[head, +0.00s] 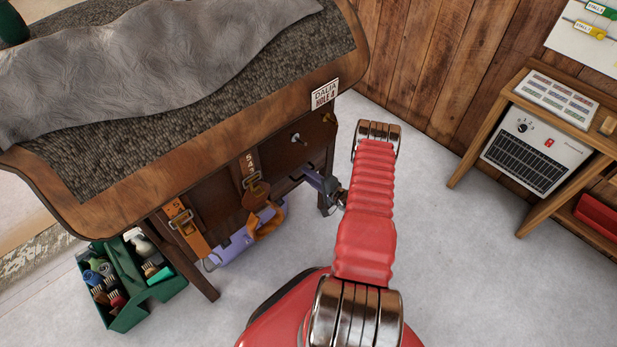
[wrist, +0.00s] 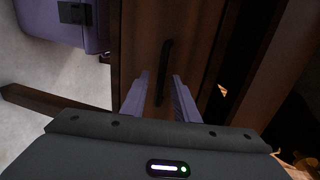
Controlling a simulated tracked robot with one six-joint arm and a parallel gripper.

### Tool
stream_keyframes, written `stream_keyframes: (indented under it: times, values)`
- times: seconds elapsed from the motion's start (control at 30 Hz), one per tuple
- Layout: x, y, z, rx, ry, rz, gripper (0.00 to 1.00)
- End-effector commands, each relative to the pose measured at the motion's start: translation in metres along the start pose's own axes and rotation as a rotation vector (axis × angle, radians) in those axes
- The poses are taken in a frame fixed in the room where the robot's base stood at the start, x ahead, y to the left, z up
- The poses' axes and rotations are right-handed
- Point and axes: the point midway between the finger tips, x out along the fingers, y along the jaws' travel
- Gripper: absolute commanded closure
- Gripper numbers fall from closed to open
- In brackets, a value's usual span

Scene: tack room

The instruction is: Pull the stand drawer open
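The stand (head: 200,135) has a wooden frame and a dark carpeted top. In the wrist view, a brown wooden panel, seemingly the drawer front (wrist: 200,60), fills the middle and carries a dark bar handle (wrist: 166,70). I see no clear gap showing the drawer pulled out. My gripper (wrist: 161,76) is open, its two purple fingers one on each side of the handle in the picture; I cannot tell whether they touch it.
A grey cloth (head: 150,60) lies on the stand. Straps and buckles (head: 257,190) hang on its side. A purple box (head: 236,240) is beneath it, and a green tote (head: 130,300) stands at left. A wooden table (head: 505,120) is at right. Open floor lies between.

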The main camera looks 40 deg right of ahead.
Motion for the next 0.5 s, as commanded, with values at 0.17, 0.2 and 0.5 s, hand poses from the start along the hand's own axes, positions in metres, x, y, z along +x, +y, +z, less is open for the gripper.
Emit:
stream_keyframes:
  times: [0.17, 0.2, 0.5]
  values:
    - [-0.0002, -0.0001, 0.0001, 0.000, 0.000, 0.000, 0.81]
    - [-0.0002, -0.0001, 0.0001, 0.000, 0.000, 0.000, 0.84]
    - [-0.0003, 0.0002, 0.0003, 0.000, 0.000, 0.001, 1.00]
